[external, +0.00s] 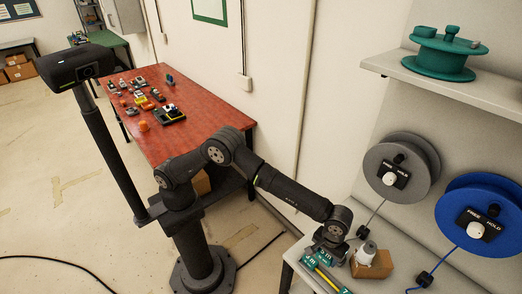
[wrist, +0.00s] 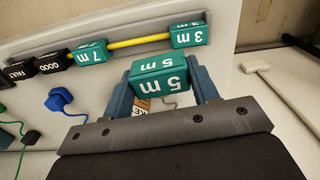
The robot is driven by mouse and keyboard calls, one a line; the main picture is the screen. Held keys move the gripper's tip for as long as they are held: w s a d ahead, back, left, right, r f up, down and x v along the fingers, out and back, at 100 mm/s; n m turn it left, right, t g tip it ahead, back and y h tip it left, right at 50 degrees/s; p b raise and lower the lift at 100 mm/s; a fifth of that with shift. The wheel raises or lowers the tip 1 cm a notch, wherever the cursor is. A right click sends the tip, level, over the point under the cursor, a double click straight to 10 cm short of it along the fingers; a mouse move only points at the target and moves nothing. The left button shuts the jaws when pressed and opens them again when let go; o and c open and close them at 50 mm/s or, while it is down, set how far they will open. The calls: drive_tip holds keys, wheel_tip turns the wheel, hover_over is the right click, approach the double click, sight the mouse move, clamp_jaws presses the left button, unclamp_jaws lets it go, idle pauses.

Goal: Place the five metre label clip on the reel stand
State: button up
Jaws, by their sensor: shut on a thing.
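The five metre label clip (wrist: 160,75) is a green block marked "5 m". In the wrist view it sits between the two blue-grey fingers of my gripper (wrist: 163,90), which is shut on it. In the external view my gripper (external: 326,250) is low over the near end of the white reel stand surface (external: 292,252). A yellow rod (wrist: 140,42) lies just beyond the held clip, with a green "3 m" clip (wrist: 188,35) and a green "7 m" clip (wrist: 91,52) on it. I cannot tell whether the held clip touches the surface.
Black "GOOD" (wrist: 50,62) and "FAULT" (wrist: 16,72) clips continue the row. A grey reel (external: 417,150), a blue reel (external: 507,235) and a brown block (external: 378,269) stand near my gripper.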

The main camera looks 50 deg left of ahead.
drive_tip(key=s+d, duration=0.3)
drive_tip(key=s, duration=0.2)
hover_over(336, 271)
drive_tip(key=shift+m, duration=0.4)
drive_tip(key=f, duration=0.7)
drive_tip(key=shift+s+f, duration=0.15)
drive_tip(key=shift+s, duration=0.05)
drive_tip(key=shift+w+f, duration=0.15)
drive_tip(key=shift+f, duration=1.95)
drive_tip(key=shift+f, duration=0.1)
drive_tip(key=o, duration=1)
drive_tip(key=shift+o, duration=0.2)
